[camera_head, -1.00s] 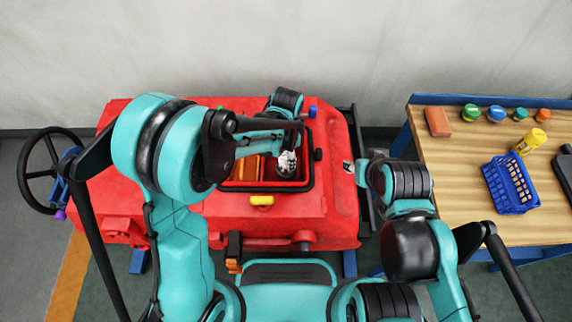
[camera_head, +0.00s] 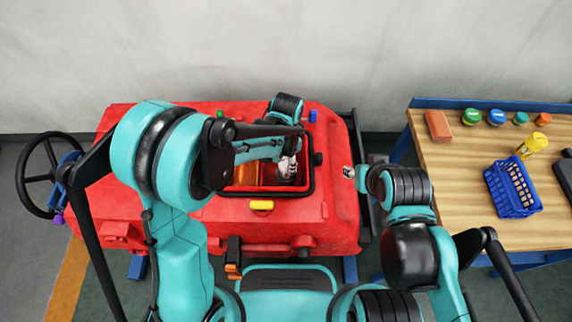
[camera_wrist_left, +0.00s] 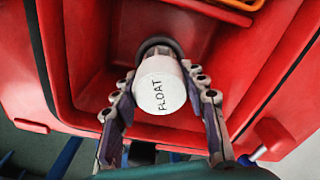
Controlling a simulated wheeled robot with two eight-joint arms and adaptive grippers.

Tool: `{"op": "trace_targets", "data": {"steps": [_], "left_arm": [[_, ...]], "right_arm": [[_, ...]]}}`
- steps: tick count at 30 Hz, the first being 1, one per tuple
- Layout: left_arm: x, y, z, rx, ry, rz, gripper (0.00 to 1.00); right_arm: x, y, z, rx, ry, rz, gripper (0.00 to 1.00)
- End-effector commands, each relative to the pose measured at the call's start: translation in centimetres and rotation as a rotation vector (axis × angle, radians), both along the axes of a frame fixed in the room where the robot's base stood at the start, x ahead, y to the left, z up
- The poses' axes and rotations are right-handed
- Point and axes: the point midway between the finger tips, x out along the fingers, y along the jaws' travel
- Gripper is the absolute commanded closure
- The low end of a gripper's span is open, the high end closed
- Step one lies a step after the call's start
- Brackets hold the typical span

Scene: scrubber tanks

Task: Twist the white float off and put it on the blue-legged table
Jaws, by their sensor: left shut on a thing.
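In the left wrist view, the white float (camera_wrist_left: 160,86), lettered FLOAT, sits between the fingers of my left gripper (camera_wrist_left: 161,95), which is shut on it. A dark round fitting (camera_wrist_left: 157,44) shows just behind the float; whether they are still joined I cannot tell. In the head view my left gripper (camera_head: 288,168) is inside the right part of the red tank's opening, and the float is not clearly visible. The blue-legged table (camera_head: 450,190) has a wooden top and stands at the right. My right gripper (camera_head: 350,172) is beside the tank's right end, its jaws too small to read.
The red tank (camera_head: 335,215) has a black-rimmed opening. On the table are a blue basket (camera_head: 513,190), a yellow bottle (camera_head: 532,146), an orange block (camera_head: 438,125) and several coloured lids along the back. The table's front left is clear. A black handwheel (camera_head: 40,180) stands at the left.

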Motion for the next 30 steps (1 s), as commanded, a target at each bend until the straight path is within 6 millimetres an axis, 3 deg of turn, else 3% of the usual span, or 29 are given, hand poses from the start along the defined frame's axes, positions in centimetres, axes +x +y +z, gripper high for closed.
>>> {"op": "trace_targets", "data": {"steps": [30], "left_arm": [[0.0,0.0,1.6,0.000,0.000,-0.001,1.00]], "right_arm": [[0.0,0.0,1.1,0.000,0.000,0.000,0.60]]}}
